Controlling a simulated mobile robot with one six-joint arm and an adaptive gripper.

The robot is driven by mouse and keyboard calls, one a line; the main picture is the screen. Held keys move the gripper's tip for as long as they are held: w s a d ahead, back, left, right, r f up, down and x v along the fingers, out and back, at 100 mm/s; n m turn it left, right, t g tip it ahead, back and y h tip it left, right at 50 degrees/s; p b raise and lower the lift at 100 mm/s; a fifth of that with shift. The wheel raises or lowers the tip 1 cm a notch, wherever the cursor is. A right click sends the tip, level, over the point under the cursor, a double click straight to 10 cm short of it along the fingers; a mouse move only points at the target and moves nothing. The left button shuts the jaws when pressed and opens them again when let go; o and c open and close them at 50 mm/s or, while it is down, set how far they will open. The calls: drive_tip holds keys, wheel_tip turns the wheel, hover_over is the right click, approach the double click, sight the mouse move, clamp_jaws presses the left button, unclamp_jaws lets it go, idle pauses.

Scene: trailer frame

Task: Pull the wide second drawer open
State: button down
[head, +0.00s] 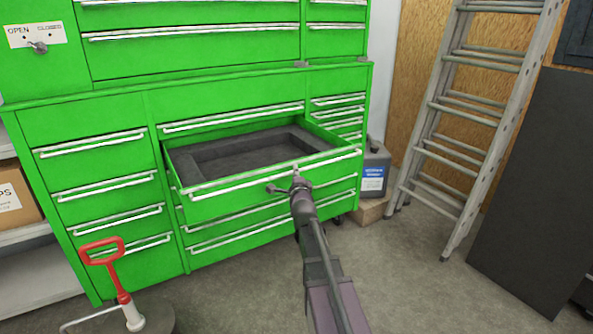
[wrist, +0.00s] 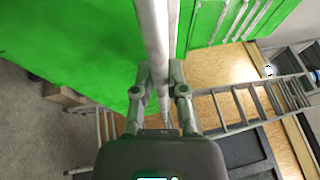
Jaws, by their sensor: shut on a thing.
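The wide second drawer (head: 230,204) of the green cabinet is pulled out, and its dark grey lining shows inside. Its long silver handle (head: 335,159) runs along the top of the drawer front. My gripper (head: 296,181) is at the right-of-middle part of this handle. In the wrist view my gripper (wrist: 160,88) has a finger on each side of the handle bar (wrist: 152,30) and is shut on it. The exact finger contact is partly hidden by the fingers.
A red-handled tool (head: 103,252) stands at the front left. A grey jug (head: 375,170) is right of the cabinet. A metal ladder (head: 432,140) leans at the right, near a dark panel (head: 535,190). Floor (head: 420,290) is clear in front.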

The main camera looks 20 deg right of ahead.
drive_tip(key=shift+d, duration=0.15)
drive_tip(key=c, duration=0.7)
unclamp_jaws()
drive_tip(key=shift+o, duration=0.2)
